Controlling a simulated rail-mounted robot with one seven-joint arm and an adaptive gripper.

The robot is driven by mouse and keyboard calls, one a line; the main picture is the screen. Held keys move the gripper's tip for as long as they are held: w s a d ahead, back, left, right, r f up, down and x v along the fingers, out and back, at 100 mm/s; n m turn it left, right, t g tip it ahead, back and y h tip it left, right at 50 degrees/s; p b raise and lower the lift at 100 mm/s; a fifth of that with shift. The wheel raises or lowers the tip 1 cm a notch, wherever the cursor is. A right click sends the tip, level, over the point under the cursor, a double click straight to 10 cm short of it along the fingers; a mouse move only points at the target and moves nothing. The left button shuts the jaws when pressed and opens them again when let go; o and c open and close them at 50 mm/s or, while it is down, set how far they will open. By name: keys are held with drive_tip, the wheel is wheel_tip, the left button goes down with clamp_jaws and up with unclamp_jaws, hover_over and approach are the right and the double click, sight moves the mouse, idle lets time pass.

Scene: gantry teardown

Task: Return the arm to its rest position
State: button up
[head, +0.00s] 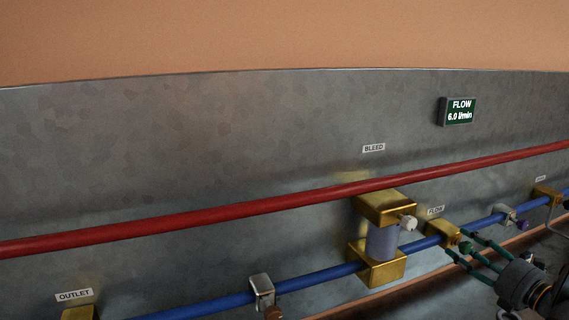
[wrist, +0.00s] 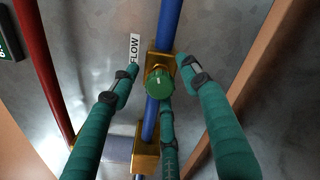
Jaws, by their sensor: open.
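My gripper (head: 462,245) has green fingers and is at the lower right in the head view, in front of the gold FLOW valve block (head: 441,232). In the wrist view my gripper (wrist: 157,68) is open, with its fingers spread around a round green knob (wrist: 160,83) on the gold block. The two side fingers stand apart from the knob. The lower middle finger ends just below it, and I cannot tell whether it touches. Nothing is held.
A blue pipe (head: 320,276) and a red pipe (head: 200,217) run along the metal wall panel (head: 200,130). A gold-capped cylinder (head: 382,241) stands left of my gripper. A FLOW display (head: 458,111) reads 6.0 l/min. A clamp (head: 262,290) sits on the blue pipe.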

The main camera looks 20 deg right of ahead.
drive_tip(key=shift+r+m+p, duration=0.25)
drive_tip(key=shift+m+p, duration=0.1)
drive_tip(key=shift+m, duration=0.35)
drive_tip(key=shift+s+f+b, duration=0.35)
drive_tip(key=shift+s, duration=0.75)
drive_tip(key=shift+r, duration=0.1)
